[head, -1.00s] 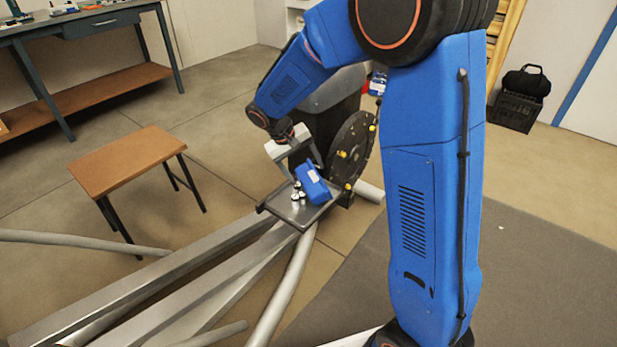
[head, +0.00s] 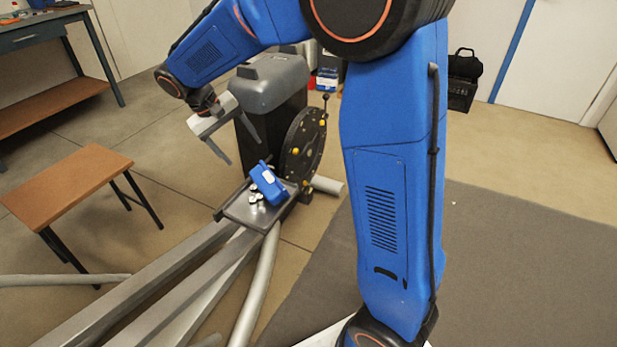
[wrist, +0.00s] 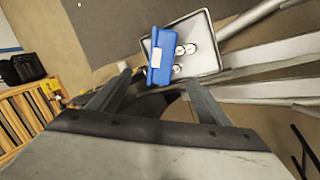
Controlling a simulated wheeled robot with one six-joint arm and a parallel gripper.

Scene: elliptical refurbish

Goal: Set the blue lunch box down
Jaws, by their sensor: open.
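The blue lunch box (head: 267,184) stands tilted on a grey tray (head: 236,212) on the elliptical machine, with several small round silver-and-black pieces beside it. In the wrist view the lunch box (wrist: 160,56) shows beyond my fingers, over the left part of the tray (wrist: 212,38). My gripper (head: 243,146) is open and empty, up and to the left of the lunch box in the head view and apart from it. In the wrist view my gripper (wrist: 158,82) has its two fingers spread wide.
The elliptical's dark housing (head: 270,85) and round disc (head: 304,147) stand behind the tray. A small brown-topped table (head: 68,178) is at the left. A workbench (head: 45,30) is at the back left. Grey tubes and rails run toward the front. A dark mat (head: 480,260) on the right is bare.

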